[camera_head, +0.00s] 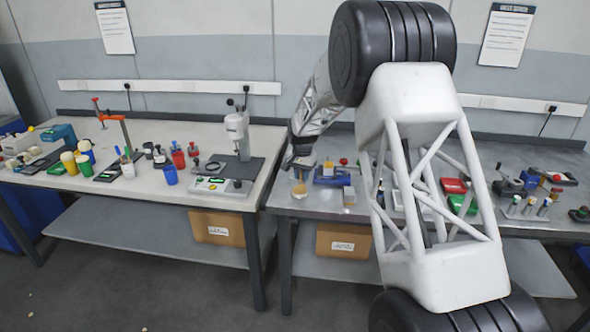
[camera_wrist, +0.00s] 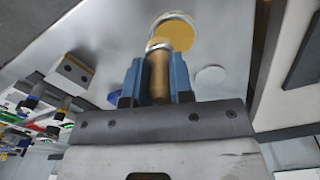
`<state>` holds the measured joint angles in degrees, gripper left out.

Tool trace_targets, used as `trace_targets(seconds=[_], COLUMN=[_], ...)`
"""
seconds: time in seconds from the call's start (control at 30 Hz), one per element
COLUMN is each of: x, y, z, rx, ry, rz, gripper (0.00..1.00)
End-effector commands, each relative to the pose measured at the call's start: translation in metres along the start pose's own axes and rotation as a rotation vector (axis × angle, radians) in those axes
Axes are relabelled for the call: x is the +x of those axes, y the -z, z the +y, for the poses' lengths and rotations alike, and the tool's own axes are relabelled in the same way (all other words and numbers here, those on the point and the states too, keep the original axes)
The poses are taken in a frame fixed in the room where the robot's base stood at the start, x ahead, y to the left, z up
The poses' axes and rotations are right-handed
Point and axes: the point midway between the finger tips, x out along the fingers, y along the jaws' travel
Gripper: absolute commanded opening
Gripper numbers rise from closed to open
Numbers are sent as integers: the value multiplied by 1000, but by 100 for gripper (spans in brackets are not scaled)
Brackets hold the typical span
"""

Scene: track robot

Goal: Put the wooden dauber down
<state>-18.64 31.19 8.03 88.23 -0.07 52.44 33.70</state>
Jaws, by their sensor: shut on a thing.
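My gripper (camera_wrist: 158,85) is shut on the wooden dauber (camera_wrist: 158,75), a brown cylinder with a metal band and a pale tip, seen in the wrist view between the blue fingers. In the head view, my gripper (camera_head: 299,168) hangs over the left end of the right-hand metal table (camera_head: 330,210). The dauber's tip is close to a round dish with an orange-yellow surface (camera_wrist: 178,36), and overlaps its near edge in the wrist view. I cannot tell whether they touch. The dish also shows below my gripper in the head view (camera_head: 299,190).
A flat pale disc (camera_wrist: 210,77) lies right of the dauber in the wrist view. A blue item (camera_head: 330,176) stands right of the dish. The left bench (camera_head: 130,200) starts just beyond a narrow gap.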

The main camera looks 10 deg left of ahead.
Motion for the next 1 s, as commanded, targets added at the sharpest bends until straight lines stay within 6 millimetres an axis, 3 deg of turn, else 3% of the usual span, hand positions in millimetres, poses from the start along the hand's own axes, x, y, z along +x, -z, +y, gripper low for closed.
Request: trace_targets(seconds=[1.0], x=[12], y=[95], z=[-62], rx=[0], ry=[0], rz=[-1], gripper=[0])
